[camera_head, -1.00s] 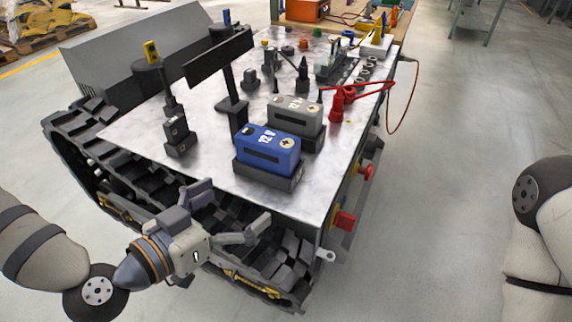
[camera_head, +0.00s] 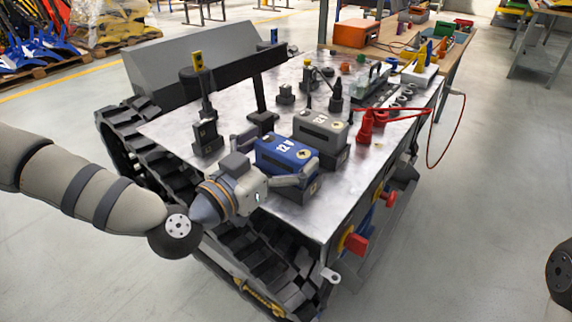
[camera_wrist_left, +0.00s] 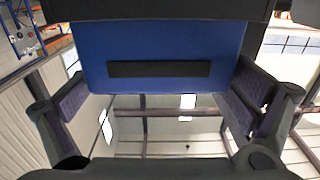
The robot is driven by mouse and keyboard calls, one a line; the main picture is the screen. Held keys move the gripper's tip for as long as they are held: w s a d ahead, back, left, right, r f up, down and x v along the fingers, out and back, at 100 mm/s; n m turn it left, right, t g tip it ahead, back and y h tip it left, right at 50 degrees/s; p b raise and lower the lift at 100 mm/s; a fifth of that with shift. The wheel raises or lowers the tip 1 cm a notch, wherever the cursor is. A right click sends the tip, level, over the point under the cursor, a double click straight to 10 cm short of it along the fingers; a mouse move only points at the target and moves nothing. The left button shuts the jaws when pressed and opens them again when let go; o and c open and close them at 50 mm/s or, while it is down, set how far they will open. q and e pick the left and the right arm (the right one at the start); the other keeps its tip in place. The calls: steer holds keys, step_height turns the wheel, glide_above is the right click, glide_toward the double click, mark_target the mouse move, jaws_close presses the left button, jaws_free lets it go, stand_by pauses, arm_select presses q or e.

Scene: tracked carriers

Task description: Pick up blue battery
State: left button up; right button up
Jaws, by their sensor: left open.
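The blue battery (camera_head: 287,152), marked 12V, sits in a dark holder (camera_head: 300,190) near the front edge of the metal deck. My left gripper (camera_head: 280,158) is open, with one finger on either side of the battery. In the left wrist view the blue battery (camera_wrist_left: 215,55) fills the upper middle, with a dark slot across its face. The open left fingers (camera_wrist_left: 160,105) show to its left and right, with gaps beside it. I cannot tell whether either finger touches it. My right gripper is not in view.
A grey battery (camera_head: 320,128) stands in its own holder just behind the blue one. A black post with a crossbar (camera_head: 235,68) rises to the left. Red connectors and a cable (camera_head: 372,122) lie to the right. The tracks (camera_head: 250,255) run along the deck's near side.

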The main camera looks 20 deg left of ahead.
arm_select(q)
steer(key=shift+w+d, duration=0.25)
steer(key=shift+w, duration=0.3)
steer(key=c, duration=1.5)
steer(key=shift+r, duration=0.2)
steer(key=shift+c, duration=0.9)
